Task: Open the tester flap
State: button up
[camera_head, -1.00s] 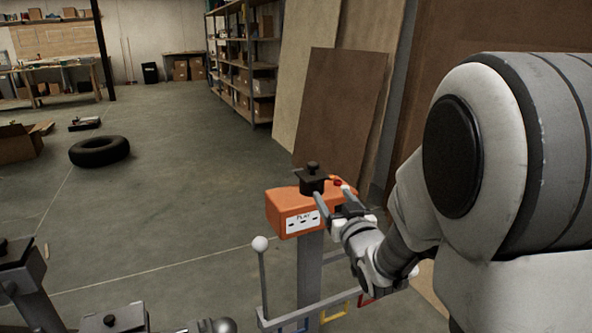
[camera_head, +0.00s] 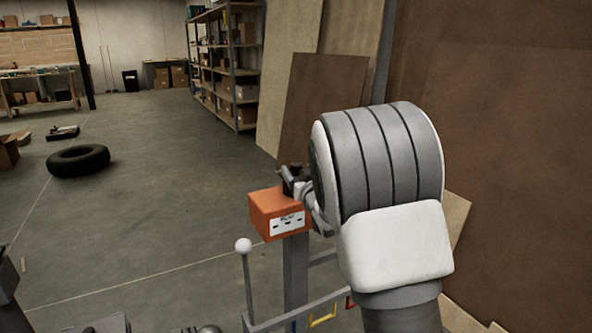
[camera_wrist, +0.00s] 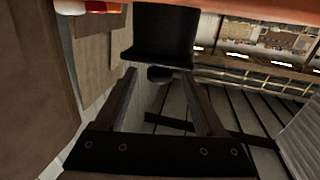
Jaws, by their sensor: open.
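The tester is an orange box (camera_head: 272,217) on a grey post, with a white label on its front. A black piece (camera_head: 293,183), which looks like the flap, sits on its top and is partly hidden by my arm. In the wrist view a black plate (camera_wrist: 160,38) stands just beyond my gripper (camera_wrist: 160,80), beneath the orange edge of the box (camera_wrist: 255,8). A round black knob (camera_wrist: 159,74) shows between the fingertips. My gripper is open; contact with the knob cannot be told. In the head view my arm mostly hides it.
A lever with a white ball (camera_head: 243,245) stands left of the post. Brown boards (camera_head: 320,110) lean behind the tester. A tire (camera_head: 78,160) lies on open floor at left.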

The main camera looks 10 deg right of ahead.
jog(key=shift+w+a, duration=0.15)
jog(key=shift+w, duration=1.25)
grip_shut()
dwell(0.5)
